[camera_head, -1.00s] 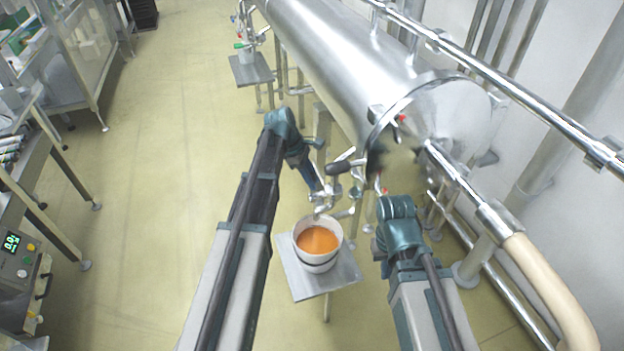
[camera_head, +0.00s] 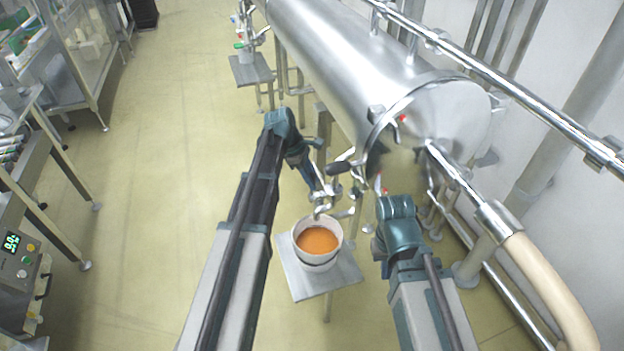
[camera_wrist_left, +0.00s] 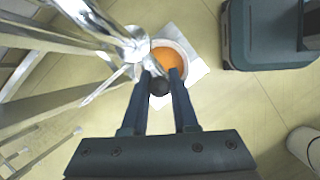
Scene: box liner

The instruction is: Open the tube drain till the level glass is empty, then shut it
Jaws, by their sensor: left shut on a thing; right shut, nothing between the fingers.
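My left gripper (camera_head: 316,190) is at the small valve fittings (camera_head: 340,190) below the near end of the steel tank. In the left wrist view its two blue fingers (camera_wrist_left: 160,76) are shut on a round black knob (camera_wrist_left: 158,88) of a lever. A white bucket (camera_head: 318,262) holding orange liquid (camera_head: 317,240) stands below the fittings; it also shows in the left wrist view (camera_wrist_left: 185,52). I cannot make out the level glass or its liquid level. My right gripper (camera_head: 385,245) is shut and empty, right of the bucket; its fingertips are mostly hidden.
The steel tank (camera_head: 345,60) runs away to the back, with red-handled fittings (camera_head: 402,118) at its near end. The bucket stands on a small metal stand (camera_head: 340,278). A beige hose (camera_head: 550,285) and pipes lie at right. The floor at left is open up to a bench.

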